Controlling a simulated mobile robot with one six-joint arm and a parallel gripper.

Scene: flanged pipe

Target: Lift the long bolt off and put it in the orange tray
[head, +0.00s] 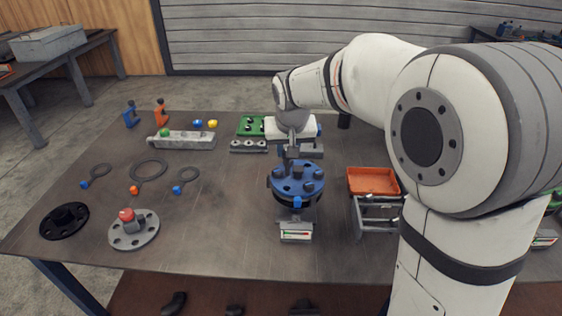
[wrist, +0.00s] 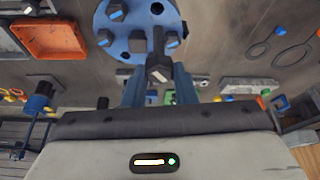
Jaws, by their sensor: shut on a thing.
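The blue flange (head: 284,178) stands on the table at centre, with several dark bolt heads on its top face. It also shows at the top of the wrist view (wrist: 122,30), with one dark open hole near its upper right. My gripper (head: 289,163) is over the flange's far edge. In the wrist view its blue fingers (wrist: 158,88) are shut on a dark hex-headed bolt (wrist: 158,65), whose shank runs toward the flange. I cannot tell whether its tip is still in a hole. The orange tray (head: 373,181) is right of the flange, and upper left in the wrist view (wrist: 50,40).
A grey flange with a red-topped part (head: 133,228) and a black flange (head: 64,219) lie at front left. Ring gaskets (head: 149,169) lie left. A grey block (head: 184,140) is behind.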

